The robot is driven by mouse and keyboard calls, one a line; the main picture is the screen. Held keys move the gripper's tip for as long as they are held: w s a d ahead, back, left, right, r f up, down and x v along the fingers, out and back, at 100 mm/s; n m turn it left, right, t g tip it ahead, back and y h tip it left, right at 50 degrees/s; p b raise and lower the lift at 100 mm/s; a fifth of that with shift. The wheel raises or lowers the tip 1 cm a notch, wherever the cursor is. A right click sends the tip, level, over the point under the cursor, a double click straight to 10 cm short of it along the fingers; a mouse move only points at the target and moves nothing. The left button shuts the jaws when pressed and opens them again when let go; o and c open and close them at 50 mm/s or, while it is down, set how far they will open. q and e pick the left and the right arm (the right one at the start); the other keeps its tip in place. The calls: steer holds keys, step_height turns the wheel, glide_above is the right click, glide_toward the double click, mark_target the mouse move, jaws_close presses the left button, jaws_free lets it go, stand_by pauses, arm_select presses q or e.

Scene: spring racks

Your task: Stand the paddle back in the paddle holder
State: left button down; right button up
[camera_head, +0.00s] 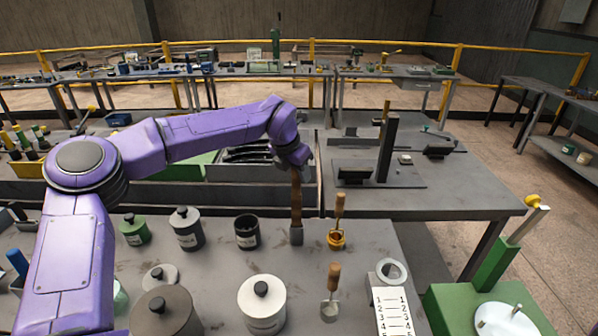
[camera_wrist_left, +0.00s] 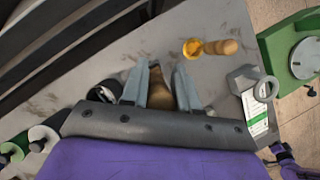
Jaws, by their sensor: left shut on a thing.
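The paddle (camera_head: 297,200) is a narrow brown wooden piece, upright below my left gripper (camera_head: 294,166). In the left wrist view, my left gripper (camera_wrist_left: 163,88) is shut on the paddle (camera_wrist_left: 159,92), which lies between its two grey fingers. The lower end of the paddle meets a small grey block (camera_head: 296,236) on the workbench, which looks like the paddle holder. I cannot tell whether the paddle's end is inside it, just above it or in front of it. My right gripper does not show.
An amber scoop (camera_head: 337,238) and a metal scoop (camera_head: 331,305) stand to the right. A dark open pot (camera_head: 247,232) is at the left. Lidded pots (camera_head: 262,303) and a ring stand with a number strip (camera_head: 391,272) are nearer. A green device (camera_head: 480,305) is at the right.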

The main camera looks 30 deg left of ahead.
mark_target(299, 194)
arm_select(q)
steer(key=shift+f, duration=0.35)
steer(key=shift+f+b, duration=2.55)
steer(key=shift+f, duration=0.95)
steer(key=shift+c, duration=1.4)
jaws_free()
steer(key=shift+r, duration=0.1)
step_height(299, 194, up, 7)
steer(key=p, duration=0.6)
